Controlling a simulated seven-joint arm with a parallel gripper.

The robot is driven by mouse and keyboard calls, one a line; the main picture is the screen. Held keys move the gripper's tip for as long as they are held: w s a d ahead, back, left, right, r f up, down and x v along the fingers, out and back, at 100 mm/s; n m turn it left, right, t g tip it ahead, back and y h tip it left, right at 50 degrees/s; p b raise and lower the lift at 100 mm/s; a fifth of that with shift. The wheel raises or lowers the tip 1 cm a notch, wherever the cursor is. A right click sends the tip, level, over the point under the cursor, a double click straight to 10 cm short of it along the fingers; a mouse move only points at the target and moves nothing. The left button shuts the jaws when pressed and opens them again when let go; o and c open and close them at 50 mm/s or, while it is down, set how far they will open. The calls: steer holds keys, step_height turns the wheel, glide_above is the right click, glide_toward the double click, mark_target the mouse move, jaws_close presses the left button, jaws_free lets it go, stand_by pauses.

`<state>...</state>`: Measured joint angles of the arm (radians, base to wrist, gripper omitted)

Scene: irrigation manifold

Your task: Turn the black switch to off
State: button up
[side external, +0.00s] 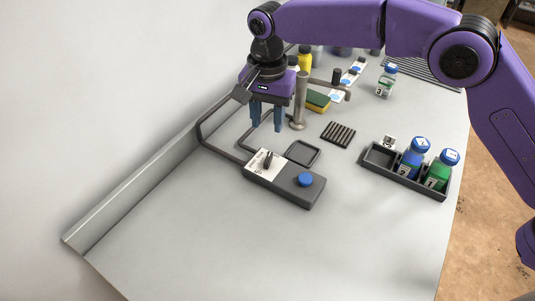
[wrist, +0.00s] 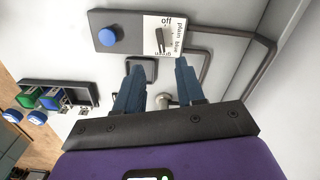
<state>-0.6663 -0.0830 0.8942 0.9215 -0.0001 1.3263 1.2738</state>
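The black switch (side external: 268,159) is a small raised knob on a white label plate (side external: 257,166) at one end of a grey control box (side external: 315,192). In the wrist view the switch (wrist: 160,40) stands lengthwise between the words "off" and "green"; I cannot tell which end is its pointer. Other label words read "plain" and "blue". My gripper (side external: 266,128) hangs above and behind the switch, apart from it. Its blue fingers are spread with nothing between them. In the wrist view the gripper (wrist: 158,63) has its fingertips just short of the box.
A blue button (side external: 305,180) sits on the same box. A pipe (side external: 205,135) runs beside it, and a metal post (side external: 299,103) stands close to my gripper. A dark tray (side external: 378,158) with blue and green bottles is at right. The front surface is clear.

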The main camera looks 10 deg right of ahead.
mark_target(267, 159)
step_height(267, 159, down, 12)
steer(key=shift+r, duration=0.1)
stand_by(0.5)
jaws_close()
